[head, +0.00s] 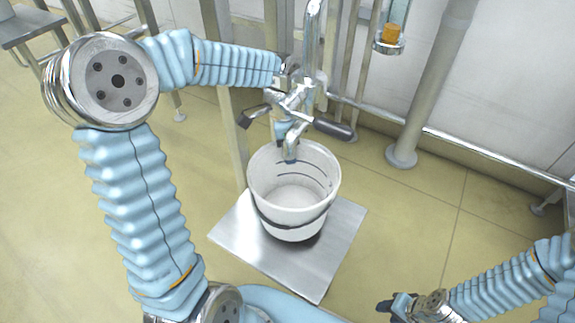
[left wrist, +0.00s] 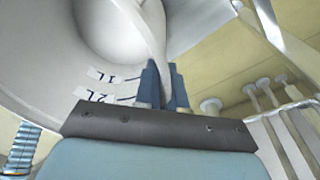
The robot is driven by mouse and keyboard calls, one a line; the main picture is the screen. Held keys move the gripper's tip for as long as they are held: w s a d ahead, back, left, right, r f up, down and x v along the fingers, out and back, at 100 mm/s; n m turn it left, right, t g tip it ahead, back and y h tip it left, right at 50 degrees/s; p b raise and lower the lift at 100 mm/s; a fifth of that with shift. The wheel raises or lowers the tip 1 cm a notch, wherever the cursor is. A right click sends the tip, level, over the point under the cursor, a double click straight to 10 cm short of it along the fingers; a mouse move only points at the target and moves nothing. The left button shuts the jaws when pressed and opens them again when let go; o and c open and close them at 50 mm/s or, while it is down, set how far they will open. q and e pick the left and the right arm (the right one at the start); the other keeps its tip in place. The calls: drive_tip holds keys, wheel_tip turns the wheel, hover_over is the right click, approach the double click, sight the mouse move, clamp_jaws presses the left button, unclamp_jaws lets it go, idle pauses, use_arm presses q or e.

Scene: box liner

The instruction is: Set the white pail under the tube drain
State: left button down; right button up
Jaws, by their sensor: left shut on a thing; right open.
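The white pail (head: 293,215) is upright over a square metal plate (head: 342,222), with a dark shadow under its base. I cannot tell whether it touches the plate. The tube drain (head: 291,145) is a shiny downward spout; its tip appears over the pail's opening, near the back rim. My left gripper (head: 284,137) is at the pail's back rim, partly hidden by the spout and valve. In the left wrist view its blue fingers (left wrist: 163,85) are shut on the rim of the pail (left wrist: 40,65), whose inside carries volume marks. My right gripper (head: 384,306) is open and empty at lower right.
Black valve handles (head: 333,129) stick out beside the spout, close to my left wrist. Metal posts and a thick floor pipe (head: 430,85) stand behind. A sight tube with an orange float (head: 391,34) hangs at upper right. The tiled floor (head: 420,220) right of the plate is clear.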

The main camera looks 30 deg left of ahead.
sight(287, 173)
use_arm(q)
drive_tip(key=shift+s+f, duration=0.1)
drive_tip(key=shift+s, duration=0.45)
drive_tip(key=shift+f+b, duration=0.3)
drive_tip(key=shift+f, duration=1.35)
drive_tip(key=shift+f, duration=0.2)
drive_tip(key=c, duration=1.2)
unclamp_jaws()
drive_tip(key=shift+a+r, duration=0.1)
drive_tip(key=shift+r, duration=0.5)
drive_tip(key=r, duration=0.3)
drive_tip(key=a+r+p, duration=0.1)
drive_tip(key=r, duration=0.3)
drive_tip(key=r+p, duration=0.1)
drive_tip(key=r, duration=0.3)
drive_tip(key=shift+w+a, duration=0.15)
drive_tip(key=shift+a, duration=0.1)
